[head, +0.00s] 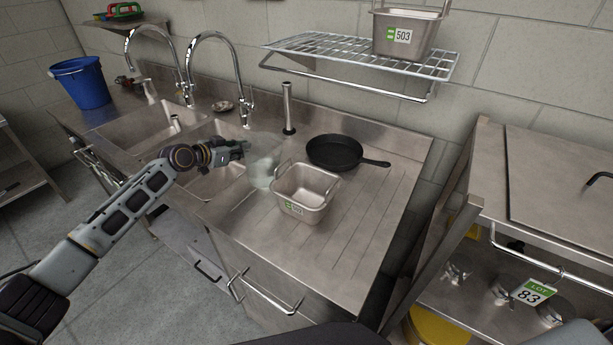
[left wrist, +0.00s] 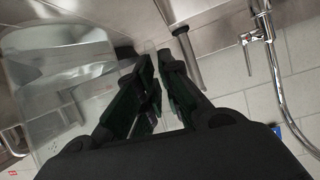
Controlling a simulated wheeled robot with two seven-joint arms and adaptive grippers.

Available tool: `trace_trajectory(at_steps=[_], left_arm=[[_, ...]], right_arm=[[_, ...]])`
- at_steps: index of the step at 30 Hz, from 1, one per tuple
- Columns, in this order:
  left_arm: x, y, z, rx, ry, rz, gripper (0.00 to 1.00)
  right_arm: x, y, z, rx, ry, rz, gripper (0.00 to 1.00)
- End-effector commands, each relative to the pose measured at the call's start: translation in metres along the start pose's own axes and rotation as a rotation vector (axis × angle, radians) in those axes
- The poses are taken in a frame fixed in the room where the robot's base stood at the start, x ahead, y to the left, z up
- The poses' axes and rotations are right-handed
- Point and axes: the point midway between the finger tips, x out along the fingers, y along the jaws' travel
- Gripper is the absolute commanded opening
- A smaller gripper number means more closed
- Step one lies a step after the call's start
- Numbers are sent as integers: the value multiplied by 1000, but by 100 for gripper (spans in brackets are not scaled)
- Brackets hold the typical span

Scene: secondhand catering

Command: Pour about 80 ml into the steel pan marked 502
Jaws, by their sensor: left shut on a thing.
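The steel pan (head: 318,197) with a green-and-white label that seems to read 502 stands upright on the ribbed drainboard. My left gripper (head: 240,149) is over the sink's right edge, left of and behind the pan. It is shut on a clear see-through jug (head: 261,165), which is beside the pan's left side. In the left wrist view the fingers (left wrist: 160,62) close at the jug's edge, and the jug (left wrist: 50,75) fills the left side. How much liquid it holds and its exact tilt are hard to tell. My right gripper is not in view.
A black frying pan (head: 334,151) lies behind the steel pan. A steel upright pipe (head: 288,108) and two taps (head: 236,75) stand at the back. Another steel pan marked 503 (head: 405,36) sits on the wire shelf (head: 340,52). The drainboard's front right is clear.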

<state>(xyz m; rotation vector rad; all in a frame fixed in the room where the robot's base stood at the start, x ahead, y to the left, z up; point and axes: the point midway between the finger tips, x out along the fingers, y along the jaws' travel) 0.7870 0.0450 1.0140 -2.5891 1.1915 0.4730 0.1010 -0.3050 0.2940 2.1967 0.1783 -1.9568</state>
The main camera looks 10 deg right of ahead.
Motion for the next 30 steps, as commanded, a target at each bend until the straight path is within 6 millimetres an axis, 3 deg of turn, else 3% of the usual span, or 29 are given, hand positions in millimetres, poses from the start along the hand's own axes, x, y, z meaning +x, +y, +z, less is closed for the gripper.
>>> trace_trajectory(at_steps=[6,14,22,30], left_arm=[[3,-1,6,-27,6,11,0],[6,-1,12,-60,9,26,0],[9,-2,20,-94,11,41,0],[11,-2,24,-116,13,51,0]], right_arm=[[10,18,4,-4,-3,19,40],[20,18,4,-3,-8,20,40],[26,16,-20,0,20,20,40],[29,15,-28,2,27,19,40]])
